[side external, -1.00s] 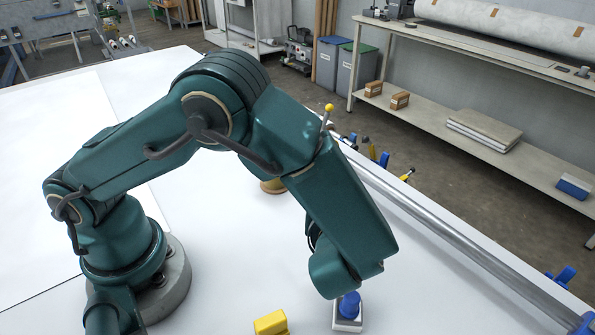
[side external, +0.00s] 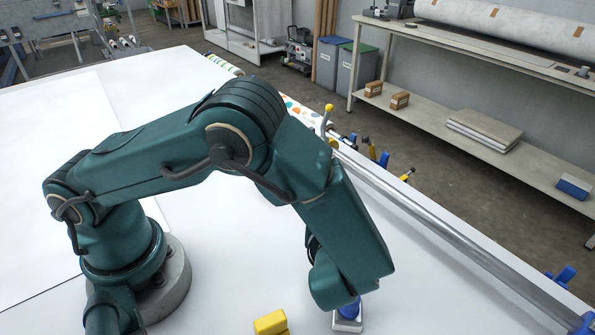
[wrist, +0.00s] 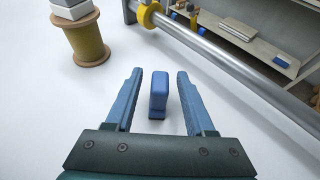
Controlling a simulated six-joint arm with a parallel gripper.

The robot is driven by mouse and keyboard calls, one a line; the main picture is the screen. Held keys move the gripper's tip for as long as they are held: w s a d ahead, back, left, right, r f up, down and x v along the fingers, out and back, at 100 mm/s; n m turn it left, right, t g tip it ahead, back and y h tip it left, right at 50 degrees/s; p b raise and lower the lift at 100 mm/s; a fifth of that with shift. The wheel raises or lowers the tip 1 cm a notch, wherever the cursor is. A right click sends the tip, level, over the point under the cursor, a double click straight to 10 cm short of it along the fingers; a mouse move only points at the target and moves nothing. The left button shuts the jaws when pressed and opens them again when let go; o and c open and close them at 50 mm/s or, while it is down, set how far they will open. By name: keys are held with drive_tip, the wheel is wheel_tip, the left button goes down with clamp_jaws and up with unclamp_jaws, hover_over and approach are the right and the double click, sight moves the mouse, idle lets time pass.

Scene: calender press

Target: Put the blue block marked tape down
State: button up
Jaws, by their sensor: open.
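In the wrist view a blue block (wrist: 159,92) stands upright between the two blue fingers of my gripper (wrist: 158,85). A gap shows on each side of it, so the open fingers do not touch it. A dark patch lies at its foot on the white table (wrist: 55,125). No marking is readable on its visible faces.
A wooden spool (wrist: 86,44) with pale blocks on top stands at upper left. A metal roller (wrist: 225,65) crosses beyond the block.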

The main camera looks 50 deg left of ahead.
drive_tip(key=shift+r, duration=0.1)
drive_tip(key=shift+s+d+r, duration=0.15)
drive_tip(key=shift+d+r, duration=0.05)
drive_tip(key=v, duration=0.6)
drive_tip(key=shift+s+d, duration=0.1)
drive_tip(key=shift+s+r, duration=0.15)
drive_tip(key=s+a+r+n+g+h, duration=0.2)
drive_tip(key=s+a+r+n+h, duration=0.2)
drive_tip(key=n, duration=0.9)
drive_tip(key=s+a+r+n+g+h, duration=0.2)
drive_tip(key=s+a+r+n+h, duration=0.3)
drive_tip(key=n, duration=0.9)
drive_tip(key=shift+s+r+h, duration=0.3)
drive_tip(key=shift+s+r, duration=0.35)
drive_tip(key=shift+s, duration=0.6)
